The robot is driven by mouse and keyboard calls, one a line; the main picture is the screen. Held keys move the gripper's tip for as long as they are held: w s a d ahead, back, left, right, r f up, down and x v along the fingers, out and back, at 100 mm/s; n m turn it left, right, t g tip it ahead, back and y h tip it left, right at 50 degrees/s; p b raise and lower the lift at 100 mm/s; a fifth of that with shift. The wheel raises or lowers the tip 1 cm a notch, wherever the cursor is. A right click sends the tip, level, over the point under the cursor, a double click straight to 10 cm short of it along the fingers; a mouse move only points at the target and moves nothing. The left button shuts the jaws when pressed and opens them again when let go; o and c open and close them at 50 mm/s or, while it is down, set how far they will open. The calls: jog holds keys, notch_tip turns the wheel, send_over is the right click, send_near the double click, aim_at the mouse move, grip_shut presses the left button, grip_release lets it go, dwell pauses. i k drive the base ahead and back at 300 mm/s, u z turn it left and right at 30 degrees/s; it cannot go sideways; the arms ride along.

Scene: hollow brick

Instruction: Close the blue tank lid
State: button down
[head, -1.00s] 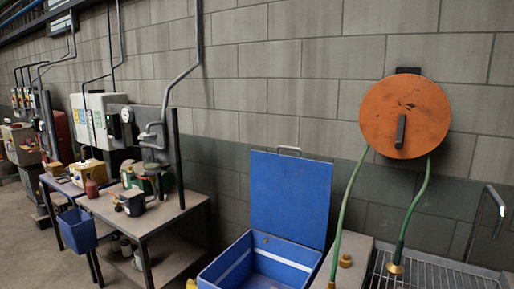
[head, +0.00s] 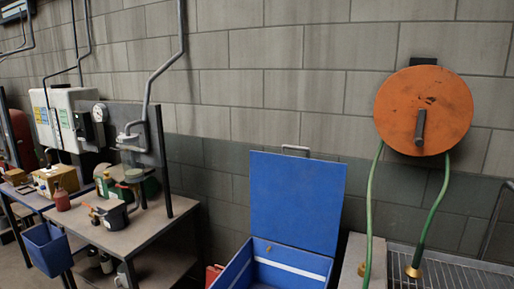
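The blue tank lid (head: 296,203) stands open and upright against the block wall in the head view, with a grey handle (head: 295,149) on its top edge. The blue tank (head: 291,268) is below it, its inside showing with a pale band along the inner wall. The front of the tank is cut off by the bottom edge of the picture. My gripper is not in the head view.
Right of the tank are a pale ledge (head: 355,258) and a metal grate (head: 455,268). An orange hose reel (head: 423,110) with green hoses hangs above. A workbench (head: 135,236) with bottles and tools stands left, with a blue bin (head: 47,248) at its side.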

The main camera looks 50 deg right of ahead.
aim_at(296, 201)
jog(key=u, duration=0.1)
jog(key=i, duration=1.1)
jog(key=u, duration=0.05)
